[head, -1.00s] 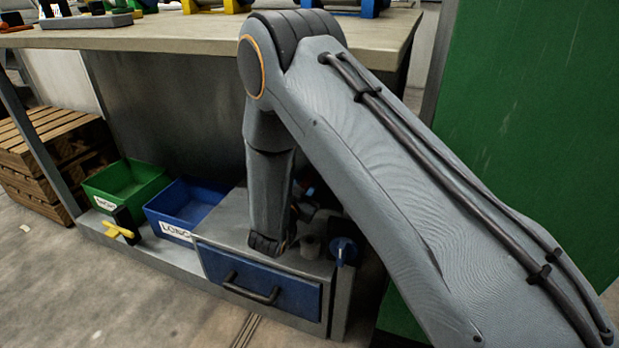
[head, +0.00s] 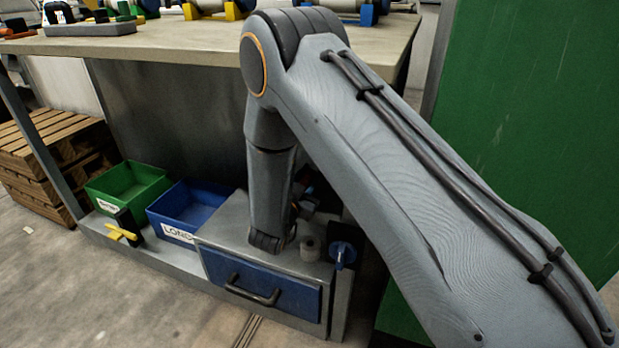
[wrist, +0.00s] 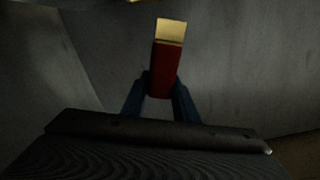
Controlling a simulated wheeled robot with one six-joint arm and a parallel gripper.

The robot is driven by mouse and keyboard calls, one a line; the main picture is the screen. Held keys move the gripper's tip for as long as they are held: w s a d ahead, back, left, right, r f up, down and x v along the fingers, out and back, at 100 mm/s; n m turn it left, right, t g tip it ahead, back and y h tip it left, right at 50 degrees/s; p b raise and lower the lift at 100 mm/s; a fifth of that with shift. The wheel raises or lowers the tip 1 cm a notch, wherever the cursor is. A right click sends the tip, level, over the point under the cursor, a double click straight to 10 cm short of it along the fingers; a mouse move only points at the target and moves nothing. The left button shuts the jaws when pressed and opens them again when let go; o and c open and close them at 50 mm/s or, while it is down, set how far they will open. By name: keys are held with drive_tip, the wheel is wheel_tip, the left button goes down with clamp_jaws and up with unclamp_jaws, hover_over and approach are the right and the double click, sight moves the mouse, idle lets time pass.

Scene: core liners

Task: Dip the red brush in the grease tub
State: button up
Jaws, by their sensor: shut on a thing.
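The red brush (wrist: 167,68) stands upright between the two blue fingers of my gripper (wrist: 160,88) in the wrist view. Its pale yellow tip points up and away in that picture, and the fingers are shut on its red lower part. In the head view my forearm hides most of the gripper, and the brush cannot be made out. A small grey round pot (head: 311,248), which may be the grease tub, stands on the low drawer unit, just right of my arm. I cannot see its inside. No tub is recognisable in the wrist view.
The drawer unit (head: 265,287) has a blue front with a dark handle. A blue round part (head: 343,254) is at its right side. A blue bin (head: 180,210) and a green bin (head: 125,187) stand to the left. The workbench top (head: 190,38) overhangs them.

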drive_tip(key=shift+r+p, duration=1.75)
drive_tip(key=shift+r, duration=0.65)
